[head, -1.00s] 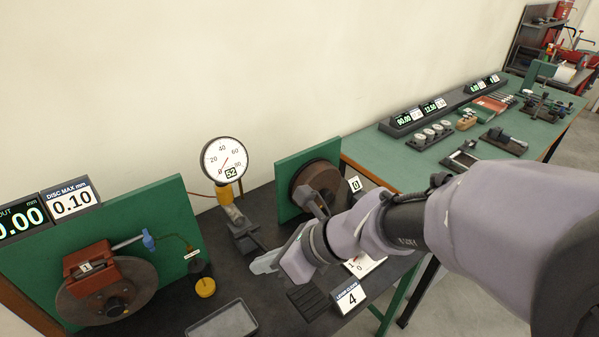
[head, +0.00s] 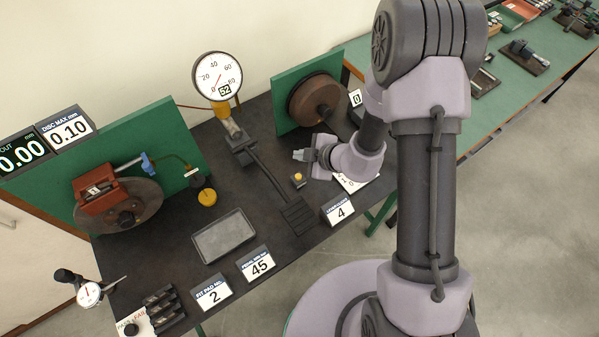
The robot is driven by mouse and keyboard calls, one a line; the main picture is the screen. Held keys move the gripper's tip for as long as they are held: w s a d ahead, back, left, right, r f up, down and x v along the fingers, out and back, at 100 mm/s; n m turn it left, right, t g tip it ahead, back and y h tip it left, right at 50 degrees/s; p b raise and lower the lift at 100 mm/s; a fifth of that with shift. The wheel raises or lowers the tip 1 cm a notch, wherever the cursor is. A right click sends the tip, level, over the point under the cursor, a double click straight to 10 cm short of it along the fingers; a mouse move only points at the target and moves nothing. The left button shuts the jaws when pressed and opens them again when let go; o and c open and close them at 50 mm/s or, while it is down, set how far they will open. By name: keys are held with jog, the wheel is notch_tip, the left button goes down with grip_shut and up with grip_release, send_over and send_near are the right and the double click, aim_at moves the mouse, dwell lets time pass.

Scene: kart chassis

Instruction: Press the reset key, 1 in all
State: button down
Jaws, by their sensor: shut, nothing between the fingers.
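A small dark block with a yellow button on top (head: 298,178) sits on the dark bench; no reset label can be read on it. My gripper (head: 299,155) is shut and empty. It points left, just behind the yellow button in the picture and apart from it; its height above the bench is hard to tell. Part of a white card (head: 352,184) shows under the gripper's wrist, mostly covered by my arm. A yellow round knob (head: 207,197) stands near the left green panel, and its use cannot be read.
A long pedal (head: 300,215) lies left of the button, with a gauge (head: 217,77) behind it. Card 4 (head: 339,210) stands at the front edge. A grey tray (head: 223,236) lies to the left. A brown drum (head: 316,100) on a green panel stands behind the gripper.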

jog(key=shift+f, duration=0.1)
jog(key=b, duration=0.8)
send_over(301, 178)
notch_tip(301, 178, down, 8)
jog(key=shift+r, duration=0.25)
jog(key=shift+f+b, duration=0.35)
jog(key=shift+f, duration=0.2)
jog(key=shift+f, duration=0.1)
dwell(0.8)
jog(key=shift+f, duration=0.3)
jog(key=shift+f, duration=0.55)
dwell(0.5)
jog(key=shift+r+p, duration=0.85)
jog(key=shift+r, duration=0.1)
jog(key=shift+r, duration=0.1)
